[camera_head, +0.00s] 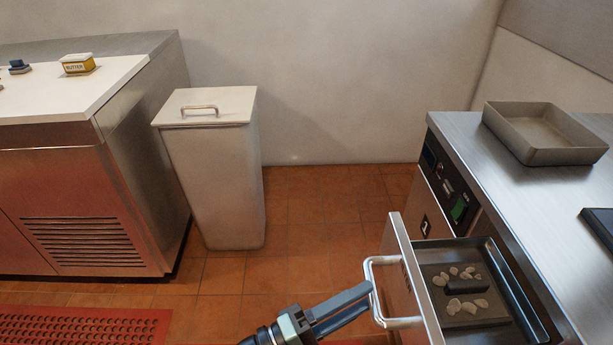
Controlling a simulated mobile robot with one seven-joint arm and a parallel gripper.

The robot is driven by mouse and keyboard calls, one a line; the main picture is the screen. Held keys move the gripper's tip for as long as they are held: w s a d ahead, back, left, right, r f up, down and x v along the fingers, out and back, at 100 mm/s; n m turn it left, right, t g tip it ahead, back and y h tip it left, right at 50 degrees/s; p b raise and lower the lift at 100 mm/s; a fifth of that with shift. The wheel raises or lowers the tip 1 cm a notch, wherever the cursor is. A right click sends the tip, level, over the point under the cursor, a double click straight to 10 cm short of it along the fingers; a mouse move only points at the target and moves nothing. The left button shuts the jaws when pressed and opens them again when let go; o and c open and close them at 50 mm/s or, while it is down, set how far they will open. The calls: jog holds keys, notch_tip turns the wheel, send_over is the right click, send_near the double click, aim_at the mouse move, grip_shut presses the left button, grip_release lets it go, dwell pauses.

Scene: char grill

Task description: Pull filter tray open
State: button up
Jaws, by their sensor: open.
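The filter tray (483,257) is a drawer under the steel counter at the right. It stands pulled out, and its dark inside shows, with several pale lumps and a dark bar in it. Its front panel (407,275) faces left and carries a silver bar handle (371,290). My gripper (371,298) comes in from the bottom middle, with its fingers pointing up and right. The fingertips are at the handle; I cannot tell if they touch it. The jaws are open.
A steel counter (470,140) at the right bears an empty grey pan (490,125). A lidded white bin (215,185) stands by the back wall. A counter with a butter box (78,64) is at the left. The tiled floor (310,225) between is clear.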

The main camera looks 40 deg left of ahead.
jog(key=v, duration=1)
